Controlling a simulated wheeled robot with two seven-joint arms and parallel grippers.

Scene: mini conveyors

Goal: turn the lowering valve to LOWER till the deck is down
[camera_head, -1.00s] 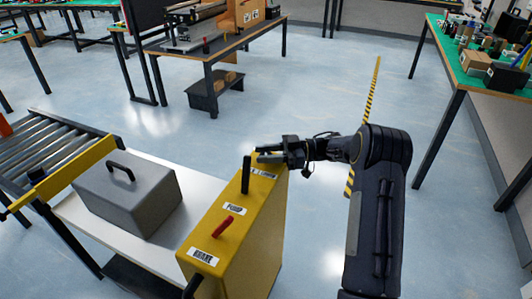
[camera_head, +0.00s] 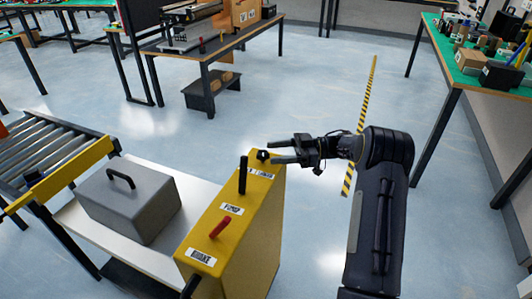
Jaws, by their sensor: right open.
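A yellow control box (camera_head: 240,240) stands beside a white deck (camera_head: 110,240). The lowering valve, a small black knob (camera_head: 262,156), sits at the far end of the box top. Small labels beside it are too small to read surely, so its setting cannot be told. My right gripper (camera_head: 271,150) is open and empty, its fingers pointing left at the knob from the right. Its tips are close to the knob; contact cannot be told. A black pump lever (camera_head: 243,175) stands upright near the knob. My left gripper is not in view.
A red lever (camera_head: 219,228) sits between the PUMP and BRAKE labels. A grey case (camera_head: 130,200) with a black handle rests on the deck. A roller conveyor (camera_head: 40,150) is at the left. Floor behind the box is clear up to the workbench (camera_head: 215,50).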

